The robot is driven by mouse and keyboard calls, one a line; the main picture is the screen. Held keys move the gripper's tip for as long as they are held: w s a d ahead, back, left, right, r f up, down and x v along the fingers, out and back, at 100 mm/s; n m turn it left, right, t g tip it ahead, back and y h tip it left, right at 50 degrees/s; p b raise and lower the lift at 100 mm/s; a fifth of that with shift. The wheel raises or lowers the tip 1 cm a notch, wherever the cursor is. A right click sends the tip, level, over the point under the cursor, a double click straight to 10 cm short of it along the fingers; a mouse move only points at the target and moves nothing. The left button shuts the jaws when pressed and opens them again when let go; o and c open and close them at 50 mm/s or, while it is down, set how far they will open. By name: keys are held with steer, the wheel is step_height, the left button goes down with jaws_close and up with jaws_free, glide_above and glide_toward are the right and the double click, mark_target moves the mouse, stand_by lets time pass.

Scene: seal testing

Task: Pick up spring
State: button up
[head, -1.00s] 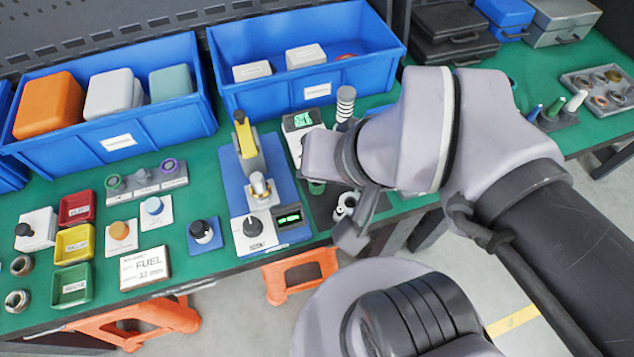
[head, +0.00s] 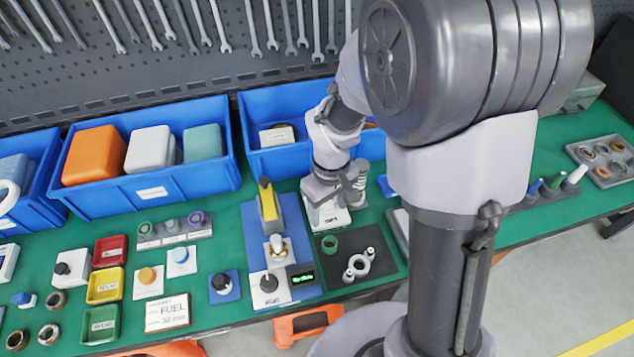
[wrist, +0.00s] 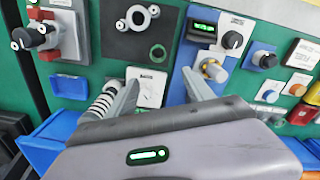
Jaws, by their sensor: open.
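The spring, a pale coil with dark gaps, stands upright in the wrist view (wrist: 103,106), at the left, just outside my left-hand finger. It is partly covered there by my gripper; I cannot tell if they touch. It also shows in the head view (head: 361,182), just right of my gripper (head: 328,192). In the wrist view my gripper (wrist: 160,82) is open, its fingers spread with nothing held between them. The gripper is over a white dial instrument (wrist: 149,88), which shows between the fingers.
A blue press stand (head: 262,225) is left of the gripper. A dark mat with rings (head: 340,265) lies in front of it. A blue bin (head: 265,160) stands behind. A small blue tray (head: 386,186) lies right of the spring.

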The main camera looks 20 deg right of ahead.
steer(key=b, duration=0.4)
glide_above(330, 242)
steer(key=s+a, duration=0.1)
step_height(330, 242, down, 11)
steer(key=shift+a, duration=0.1)
steer(key=f+b, duration=0.1)
steer(key=f, duration=0.1)
steer(key=f+b, duration=0.2)
steer(key=f, duration=0.1)
steer(key=shift+s+d+f, duration=0.25)
steer(key=shift+d+f, duration=0.05)
steer(key=shift+r, duration=0.15)
steer(key=shift+c, duration=0.4)
